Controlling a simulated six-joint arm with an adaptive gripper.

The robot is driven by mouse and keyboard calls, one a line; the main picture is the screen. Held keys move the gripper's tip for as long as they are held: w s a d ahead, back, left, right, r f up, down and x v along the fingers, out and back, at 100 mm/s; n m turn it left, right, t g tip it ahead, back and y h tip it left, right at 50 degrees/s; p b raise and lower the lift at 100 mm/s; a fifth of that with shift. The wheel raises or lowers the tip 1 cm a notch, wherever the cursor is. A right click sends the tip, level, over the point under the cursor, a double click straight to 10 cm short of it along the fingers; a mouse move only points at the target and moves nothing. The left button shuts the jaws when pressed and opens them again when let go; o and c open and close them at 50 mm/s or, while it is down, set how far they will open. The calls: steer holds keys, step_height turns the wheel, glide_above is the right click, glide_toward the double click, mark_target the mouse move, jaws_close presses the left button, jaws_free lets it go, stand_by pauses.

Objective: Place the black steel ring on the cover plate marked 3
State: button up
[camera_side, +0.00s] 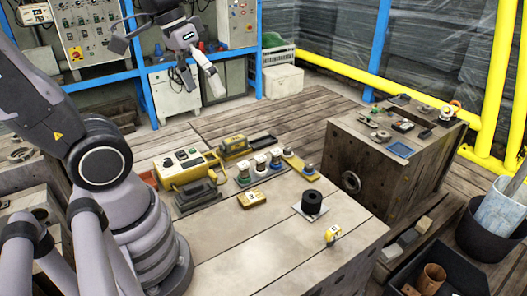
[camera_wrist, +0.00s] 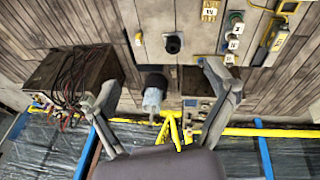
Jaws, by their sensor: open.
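The black steel ring (camera_side: 312,196) looks like a thick dark cylinder. It rests on a light grey plate (camera_side: 302,211) on the wooden bench, and the ring also shows in the wrist view (camera_wrist: 173,43). I cannot read any mark on that plate. Several small labelled pieces, one with a green top (camera_side: 243,173), stand in a row behind and left of the ring; their marks are too small to tell which is 3. My gripper (camera_side: 203,84) is open and empty, high above and behind the bench; in the wrist view its fingers (camera_wrist: 162,76) are spread wide.
A yellow device (camera_side: 187,170) stands at the bench's left. A wooden block (camera_side: 362,172) with small tools stands to the right.

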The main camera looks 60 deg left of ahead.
steer(key=s+a+r+m+t+y, duration=0.1)
steer(key=s+a+r+m+t, duration=0.1)
steer(key=s, duration=0.1)
steer(key=shift+s+r+t+y, duration=0.1)
steer(key=shift+r+t+y, duration=0.1)
steer(key=shift+t+y, duration=0.15)
